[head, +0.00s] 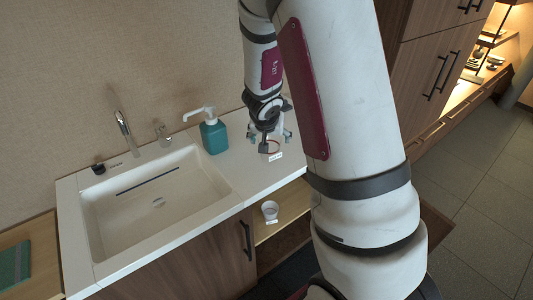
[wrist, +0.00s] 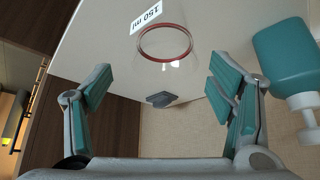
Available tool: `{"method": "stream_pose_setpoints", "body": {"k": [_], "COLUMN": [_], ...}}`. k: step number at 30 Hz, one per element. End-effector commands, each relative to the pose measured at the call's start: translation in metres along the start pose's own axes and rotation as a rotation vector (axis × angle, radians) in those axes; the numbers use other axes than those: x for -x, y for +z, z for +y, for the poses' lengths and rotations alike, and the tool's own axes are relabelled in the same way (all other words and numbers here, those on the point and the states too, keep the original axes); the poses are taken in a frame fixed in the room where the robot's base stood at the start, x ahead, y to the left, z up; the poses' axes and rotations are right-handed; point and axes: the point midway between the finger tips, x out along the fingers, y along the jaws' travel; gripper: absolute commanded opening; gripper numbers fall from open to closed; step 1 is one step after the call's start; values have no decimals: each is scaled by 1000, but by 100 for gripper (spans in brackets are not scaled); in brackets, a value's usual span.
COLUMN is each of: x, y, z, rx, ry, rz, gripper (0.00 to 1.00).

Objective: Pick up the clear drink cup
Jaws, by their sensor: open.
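A clear cup with a red rim (wrist: 166,43) stands on the white counter in the wrist view. Its see-through body is hard to make out, and a "150 ml" label (wrist: 146,16) shows beside the rim. In the head view its red rim (head: 274,150) shows just below my gripper (head: 268,135), partly hidden by it. My gripper is open and empty, its teal-padded fingers (wrist: 162,88) apart on either side below the rim in the wrist picture. Another small, pale cup (head: 270,211) with a label stands on the lower shelf. I cannot tell which cup is the drink cup.
A teal pump bottle (head: 214,136) stands left of my gripper; it is at the right in the wrist view (wrist: 290,55). A small dark block (wrist: 162,99) is near the cup. A sink (head: 155,205) fills the counter's left.

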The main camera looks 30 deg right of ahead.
Motion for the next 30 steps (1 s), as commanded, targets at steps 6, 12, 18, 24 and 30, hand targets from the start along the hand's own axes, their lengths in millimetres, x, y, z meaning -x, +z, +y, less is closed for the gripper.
{"method": "stream_pose_setpoints", "body": {"k": [6, 12, 18, 24, 30], "x": [-34, -48, -64, -92, -100], "y": [0, 0, -2, -4, -4], "z": [0, -1, -3, -6, -6], "rx": [-1, -1, -1, -2, 0], "ry": [1, -1, -1, 1, -1], "rz": [-1, 0, 0, -1, 0], "gripper": [76, 76, 76, 76, 76]}}
